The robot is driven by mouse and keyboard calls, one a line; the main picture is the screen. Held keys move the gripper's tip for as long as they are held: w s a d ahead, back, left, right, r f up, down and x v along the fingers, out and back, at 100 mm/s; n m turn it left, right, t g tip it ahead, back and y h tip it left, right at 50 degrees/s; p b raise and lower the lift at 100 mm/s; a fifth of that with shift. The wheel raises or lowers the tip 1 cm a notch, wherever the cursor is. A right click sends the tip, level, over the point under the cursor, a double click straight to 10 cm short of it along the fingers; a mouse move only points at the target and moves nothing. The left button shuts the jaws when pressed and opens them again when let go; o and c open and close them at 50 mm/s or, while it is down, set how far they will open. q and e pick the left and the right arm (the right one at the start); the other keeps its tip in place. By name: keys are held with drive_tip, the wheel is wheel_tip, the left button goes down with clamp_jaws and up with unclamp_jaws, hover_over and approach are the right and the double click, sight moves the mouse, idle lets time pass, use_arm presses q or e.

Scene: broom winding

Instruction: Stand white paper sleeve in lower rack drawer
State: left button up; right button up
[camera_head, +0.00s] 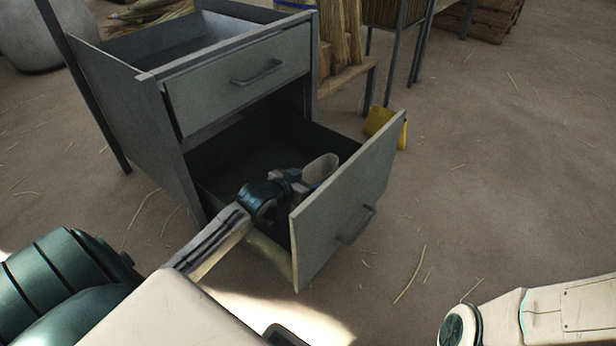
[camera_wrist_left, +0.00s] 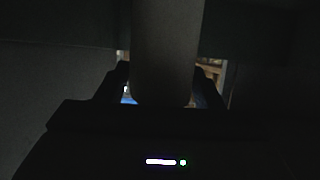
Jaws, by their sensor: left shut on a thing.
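The lower rack drawer (camera_head: 345,205) is pulled out, its grey front panel with a bar handle facing right. My left gripper (camera_head: 305,180) reaches down inside it, close behind the front panel. It is shut on the white paper sleeve (camera_head: 321,166), a pale piece whose top shows just above the gripper. In the dark left wrist view the sleeve (camera_wrist_left: 167,50) stands between the two fingers of the left gripper (camera_wrist_left: 165,88). The sleeve's lower end is hidden, so I cannot tell whether it touches the drawer floor. My right gripper is out of view; only its arm shows at lower right.
The upper drawer (camera_head: 240,85) above is shut, under the rack's open top tray (camera_head: 150,52). A yellow object (camera_head: 385,127) is on the floor behind the drawer front. Bundles of straw (camera_head: 340,35) stand behind. The floor at right is clear apart from loose straws.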

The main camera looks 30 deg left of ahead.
use_arm(q)
drive_tip(key=o, duration=1.2)
